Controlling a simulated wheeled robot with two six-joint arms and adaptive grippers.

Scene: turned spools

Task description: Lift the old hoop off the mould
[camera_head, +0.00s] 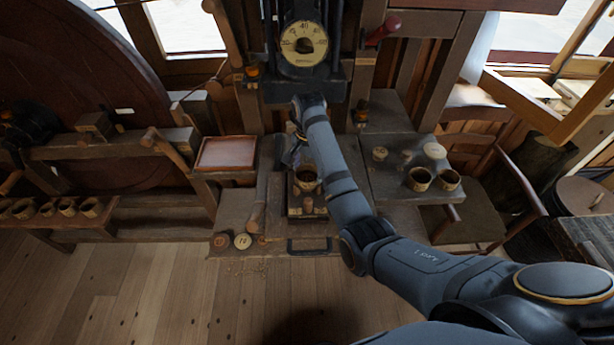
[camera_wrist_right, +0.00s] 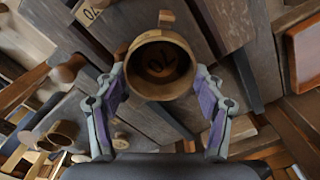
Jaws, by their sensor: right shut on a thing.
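The old hoop (camera_head: 306,184) is a round tan wooden band with a dark inside, at the middle of the bench. In the right wrist view the hoop (camera_wrist_right: 160,64) sits between the two fingers of my right gripper (camera_wrist_right: 162,72), which is shut on its sides. Dark marks show inside it. In the head view my right gripper (camera_head: 297,158) is at the hoop's far left, partly hidden by my arm. A dark block (camera_head: 308,212), seemingly the mould's base, lies below the hoop. I cannot tell whether the hoop still touches the mould. My left gripper is not in view.
A press with a round dial (camera_head: 304,44) stands behind. Two similar cups (camera_head: 419,179) and small discs are on the right-hand bench top. A reddish tray (camera_head: 226,153) is at left. Two marked discs (camera_head: 242,241) lie at the front left. More cups line a left shelf (camera_head: 45,222).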

